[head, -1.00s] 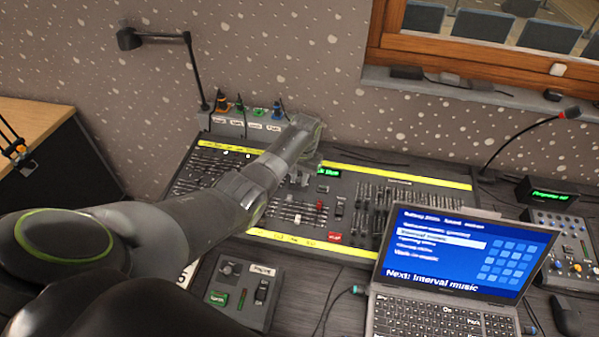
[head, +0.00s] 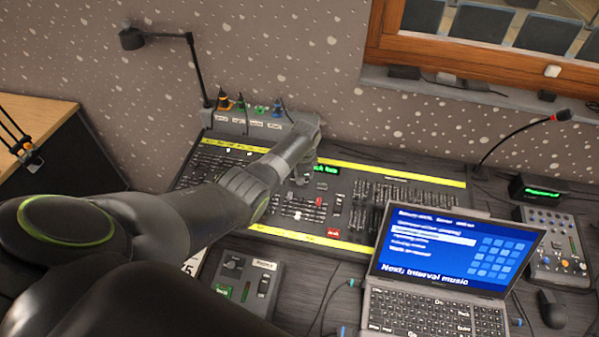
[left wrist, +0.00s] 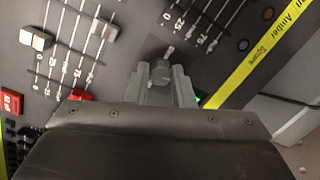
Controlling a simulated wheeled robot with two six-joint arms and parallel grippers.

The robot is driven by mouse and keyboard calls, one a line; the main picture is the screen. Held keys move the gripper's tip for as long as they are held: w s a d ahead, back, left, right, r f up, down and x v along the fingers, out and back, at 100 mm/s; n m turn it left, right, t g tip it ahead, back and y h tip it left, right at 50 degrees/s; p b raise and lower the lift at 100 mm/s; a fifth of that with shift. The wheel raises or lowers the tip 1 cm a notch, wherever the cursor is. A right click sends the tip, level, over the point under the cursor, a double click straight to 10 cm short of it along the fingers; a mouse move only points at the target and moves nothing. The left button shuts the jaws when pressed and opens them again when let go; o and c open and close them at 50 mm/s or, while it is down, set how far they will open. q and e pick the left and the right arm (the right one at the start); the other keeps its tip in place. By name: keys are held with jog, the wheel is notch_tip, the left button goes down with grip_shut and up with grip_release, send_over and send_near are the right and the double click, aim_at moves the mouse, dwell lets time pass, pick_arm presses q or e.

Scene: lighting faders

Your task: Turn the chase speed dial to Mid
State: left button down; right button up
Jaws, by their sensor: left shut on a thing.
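The lighting desk (head: 380,213) is a dark console with yellow label strips and rows of faders. My left gripper (head: 303,172) reaches over its middle, next to the green display (head: 326,169). In the left wrist view my left gripper (left wrist: 161,78) is shut on a small grey knob, the dial (left wrist: 160,72), on the desk's face. A light pointer mark shows just beyond the knob. The fingers hide the knob's sides, and I cannot read any Mid label. In the head view my arm and gripper hide the dial. My right gripper is not in view.
A laptop (head: 440,270) stands at the desk's front right. A small control box (head: 245,283) lies in front, and a gooseneck microphone (head: 520,140) rises at the right.

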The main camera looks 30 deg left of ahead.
pick_arm(q)
jog(key=shift+w+r+m, duration=0.1)
jog(key=shift+m, duration=0.8)
jog(key=c, duration=1.3)
grip_release()
jog(key=shift+o, duration=0.2)
jog(key=shift+p, duration=0.3)
jog(key=shift+r, duration=0.3)
jog(key=r, duration=0.1)
jog(key=r+p, duration=0.1)
jog(key=r, duration=0.3)
jog(key=shift+s+d+r, duration=0.25)
jog(key=shift+s+d, duration=0.1)
notch_tip(320, 180, up, 11)
jog(key=s+d, duration=0.1)
jog(key=shift+d+b, duration=0.2)
jog(key=shift+b, duration=0.15)
